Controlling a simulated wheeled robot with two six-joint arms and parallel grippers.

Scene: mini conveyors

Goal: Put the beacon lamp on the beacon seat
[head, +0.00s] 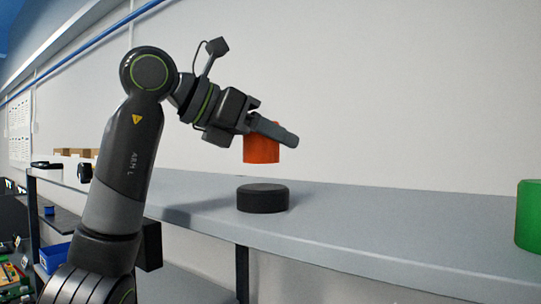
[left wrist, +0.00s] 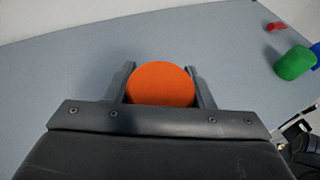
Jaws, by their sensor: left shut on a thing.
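The beacon lamp is an orange cylinder (head: 261,151), held upright between the fingers of my left gripper (head: 277,131). My left gripper is shut on it. The beacon seat looks to be the low black round block (head: 263,198) standing on the grey shelf. The lamp hangs above this block, with a clear gap between them. In the left wrist view the lamp's round orange top (left wrist: 161,85) shows between the two fingers of my left gripper (left wrist: 161,88); the black block is hidden there. My right gripper is not in view.
The grey shelf (head: 380,215) runs along a pale wall. A green cylinder (head: 528,215) stands on it at the far right. The left wrist view also shows a small red thing (left wrist: 276,26) beyond the green cylinder. The shelf is clear between the black block and the green cylinder.

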